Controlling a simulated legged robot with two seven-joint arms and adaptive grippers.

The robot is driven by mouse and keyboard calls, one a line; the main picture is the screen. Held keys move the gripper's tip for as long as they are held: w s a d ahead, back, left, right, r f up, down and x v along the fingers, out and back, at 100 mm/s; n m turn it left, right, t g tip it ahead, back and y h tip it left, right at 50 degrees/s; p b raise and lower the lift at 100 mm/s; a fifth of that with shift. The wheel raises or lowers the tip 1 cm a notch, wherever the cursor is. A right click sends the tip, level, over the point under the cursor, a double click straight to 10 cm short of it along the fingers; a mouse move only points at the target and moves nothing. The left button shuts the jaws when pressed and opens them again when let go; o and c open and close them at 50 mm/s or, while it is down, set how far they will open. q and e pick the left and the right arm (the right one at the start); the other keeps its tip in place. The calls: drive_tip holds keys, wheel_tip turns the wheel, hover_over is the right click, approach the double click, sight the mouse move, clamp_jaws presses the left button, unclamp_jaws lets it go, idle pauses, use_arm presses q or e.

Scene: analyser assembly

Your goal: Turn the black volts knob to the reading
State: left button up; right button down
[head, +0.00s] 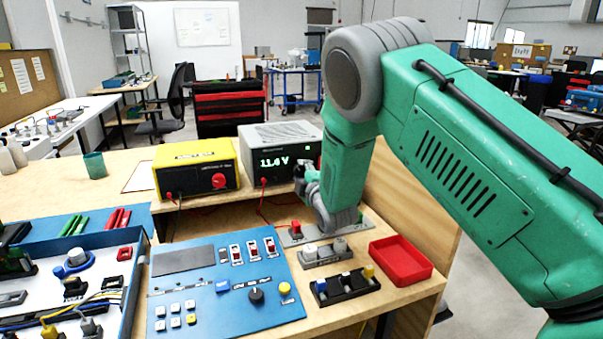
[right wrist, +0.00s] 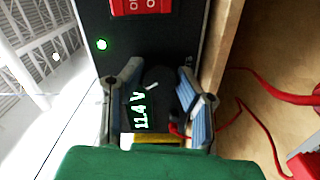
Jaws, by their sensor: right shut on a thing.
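The grey power supply (head: 280,138) stands at the back of the bench, its green display lit. The black volts knob (right wrist: 156,76), with a white pointer line, sits on the supply's dark front between my fingers. My right gripper (right wrist: 160,90) is shut on this knob, a blue-grey finger on each side. In the head view my right gripper (head: 307,180) is at the right of the supply's front, and my green arm hides the knob. My left gripper is not in view.
A yellow power unit (head: 196,167) with a red knob stands left of the supply. A red lead (right wrist: 262,130) runs along the bench close to my right gripper. In front are a blue panel (head: 205,262), small fixtures and an empty red tray (head: 400,261).

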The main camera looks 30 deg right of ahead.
drive_tip(key=m, duration=0.4)
drive_tip(key=m+p, duration=0.1)
drive_tip(key=m, duration=0.1)
drive_tip(key=shift+a+f, duration=0.15)
drive_tip(key=shift+f, duration=0.1)
drive_tip(key=m, duration=0.5)
drive_tip(key=shift+m, duration=0.4)
drive_tip(key=m, duration=1)
drive_tip(key=shift+b, duration=0.4)
drive_tip(key=shift+m, duration=0.5)
drive_tip(key=c, duration=1.4)
unclamp_jaws()
drive_tip(key=shift+o, duration=1.1)
drive_tip(key=shift+r, duration=0.1)
